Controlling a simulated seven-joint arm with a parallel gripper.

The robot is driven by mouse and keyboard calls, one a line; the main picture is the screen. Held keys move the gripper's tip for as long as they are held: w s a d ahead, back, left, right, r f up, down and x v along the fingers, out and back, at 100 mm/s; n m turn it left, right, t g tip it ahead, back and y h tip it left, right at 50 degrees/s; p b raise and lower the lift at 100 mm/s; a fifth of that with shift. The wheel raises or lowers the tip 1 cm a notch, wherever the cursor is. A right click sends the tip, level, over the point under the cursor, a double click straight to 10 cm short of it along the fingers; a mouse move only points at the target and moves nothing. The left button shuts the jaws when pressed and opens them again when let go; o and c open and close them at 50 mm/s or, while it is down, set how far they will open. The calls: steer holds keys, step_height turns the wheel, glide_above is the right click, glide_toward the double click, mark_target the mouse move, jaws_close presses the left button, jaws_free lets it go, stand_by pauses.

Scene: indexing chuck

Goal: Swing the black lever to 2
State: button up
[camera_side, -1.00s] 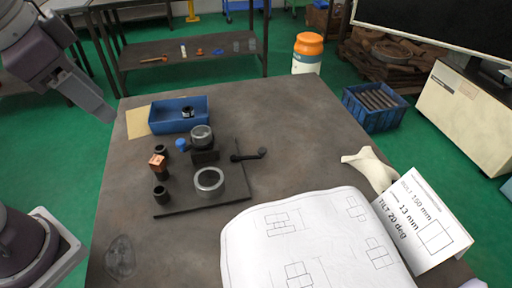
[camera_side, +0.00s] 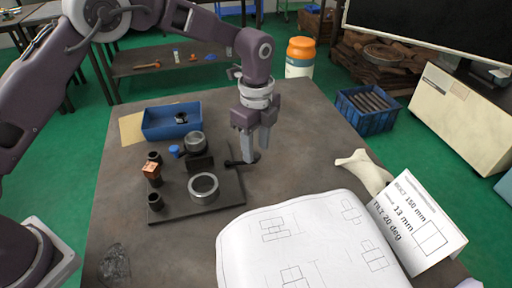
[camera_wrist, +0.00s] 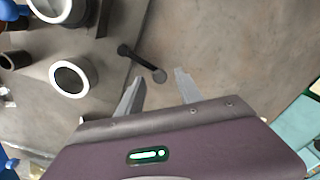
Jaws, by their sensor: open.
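The black lever (camera_side: 240,162) sticks out to the right from the dark fixture plate (camera_side: 222,199), with a round knob at its free end. In the wrist view the lever (camera_wrist: 137,60) slants down to the right, its knob just ahead of my fingertips. My gripper (camera_side: 252,158) points down at the lever's knob end and hides part of it in the side view. In the wrist view my gripper (camera_wrist: 160,76) is open and empty, its two fingers spread either side below the knob. I cannot tell whether a finger touches the lever. No position numbers are readable.
On the plate stand a metal ring (camera_side: 203,187), a grey round chuck (camera_side: 195,142), black cups and a copper-coloured block (camera_side: 152,169). A blue bin (camera_side: 171,121) stands behind.

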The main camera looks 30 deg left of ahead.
steer(key=shift+f, duration=0.5)
jaws_close()
steer(key=shift+r, duration=0.1)
stand_by(1.0)
